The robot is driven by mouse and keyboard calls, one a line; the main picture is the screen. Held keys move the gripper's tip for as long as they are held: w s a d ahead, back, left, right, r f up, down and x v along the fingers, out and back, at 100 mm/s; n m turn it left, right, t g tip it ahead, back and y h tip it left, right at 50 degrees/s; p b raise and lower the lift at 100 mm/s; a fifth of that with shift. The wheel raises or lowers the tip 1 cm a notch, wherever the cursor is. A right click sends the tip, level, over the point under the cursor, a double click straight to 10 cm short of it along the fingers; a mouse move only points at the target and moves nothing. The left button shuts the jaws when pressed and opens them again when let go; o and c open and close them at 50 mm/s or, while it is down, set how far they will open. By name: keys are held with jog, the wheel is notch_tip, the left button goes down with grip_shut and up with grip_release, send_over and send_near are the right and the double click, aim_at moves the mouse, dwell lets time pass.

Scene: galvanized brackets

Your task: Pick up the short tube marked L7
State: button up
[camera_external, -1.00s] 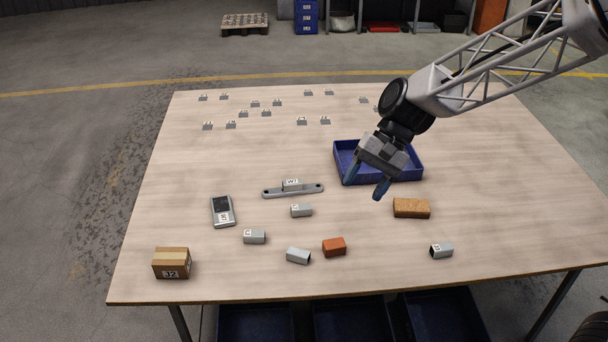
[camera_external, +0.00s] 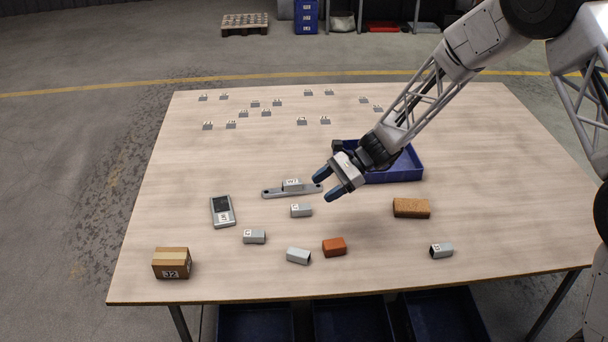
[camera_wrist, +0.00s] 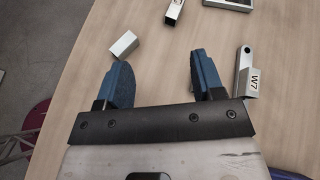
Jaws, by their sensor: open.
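Several short grey tubes lie on the table. One (camera_external: 301,210) is just below the flat bar, one (camera_external: 254,236) is farther left, one (camera_external: 298,256) is near the front, and one (camera_external: 441,250) is at the right. Most carry small white labels too small to read, so I cannot tell which is L7. The wrist view shows a plain tube (camera_wrist: 124,45) and a labelled tube (camera_wrist: 174,12) beyond the fingers. My gripper (camera_external: 326,185) is open and empty, above the table right of the bar. In the wrist view bare table shows between its fingertips (camera_wrist: 158,72).
A handheld device (camera_external: 222,212), orange block (camera_external: 334,247), brown block (camera_external: 411,208), J2 box (camera_external: 171,263) and blue tray (camera_external: 408,176) stand around. Small brackets (camera_external: 302,121) line the back.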

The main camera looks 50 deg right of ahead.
aim_at(302, 206)
jog(key=w+d+f+m+t, duration=0.1)
jog(key=d+f, duration=0.1)
jog(key=f, duration=0.1)
jog(key=w+d+f+m+t, duration=0.1)
jog(key=w+d+f+m, duration=0.1)
jog(key=f, duration=0.2)
jog(key=w+d+f+m+t, duration=0.1)
jog(key=d+f+m, duration=0.1)
jog(key=d+f, duration=0.1)
jog(key=shift+w+f, duration=0.3)
jog(key=shift+f, duration=0.05)
jog(key=shift+x, duration=1.3)
jog(key=shift+f, duration=0.1)
jog(key=shift+f+x, duration=0.2)
jog(key=shift+x, duration=2.35)
jog(key=shift+d, duration=0.15)
jog(key=c, duration=1)
